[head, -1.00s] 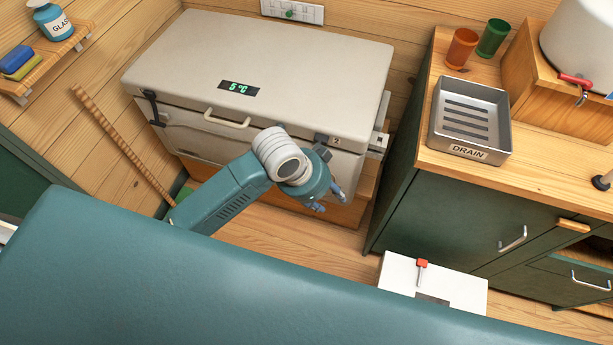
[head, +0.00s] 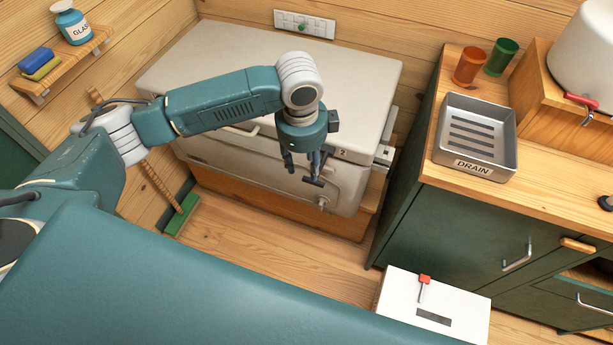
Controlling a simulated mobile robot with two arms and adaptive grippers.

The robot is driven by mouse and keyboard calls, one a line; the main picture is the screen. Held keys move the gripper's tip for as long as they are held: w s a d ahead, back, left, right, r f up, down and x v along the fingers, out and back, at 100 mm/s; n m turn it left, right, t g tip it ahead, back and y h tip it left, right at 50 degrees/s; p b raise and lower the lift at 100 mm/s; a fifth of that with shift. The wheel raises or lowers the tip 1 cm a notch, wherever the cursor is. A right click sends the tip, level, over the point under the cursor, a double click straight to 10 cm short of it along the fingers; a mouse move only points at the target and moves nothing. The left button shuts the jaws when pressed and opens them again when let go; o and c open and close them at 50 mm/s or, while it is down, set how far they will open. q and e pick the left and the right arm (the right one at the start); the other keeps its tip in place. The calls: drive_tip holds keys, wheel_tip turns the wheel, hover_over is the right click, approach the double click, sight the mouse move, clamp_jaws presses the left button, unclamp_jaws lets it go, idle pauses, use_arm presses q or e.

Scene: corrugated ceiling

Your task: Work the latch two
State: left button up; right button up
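The pale cooler chest (head: 372,88) stands by the back wall with its lid down. The label "2" (head: 342,153) is on its front near the right corner. The latch beside that label is mostly hidden behind my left gripper (head: 302,176), so I cannot tell its position. The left gripper points down in front of the chest's front face, fingers apart, with nothing visible between them. I cannot tell whether a finger touches the latch. My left arm hides the lid's display and the chest's left latch. My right gripper is not in view.
A drain plug (head: 322,203) sticks out low on the chest's front. The green counter (head: 450,225) with a drain tray (head: 440,150) stands to the right. A white box with a red-topped lever (head: 395,300) is at lower right. A broom (head: 183,214) leans at left.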

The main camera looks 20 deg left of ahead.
sight(306, 181)
use_arm(q)
drive_tip(key=f, duration=0.7)
drive_tip(key=shift+w+f+p, duration=0.3)
drive_tip(key=shift+w+p, duration=0.1)
clamp_jaws()
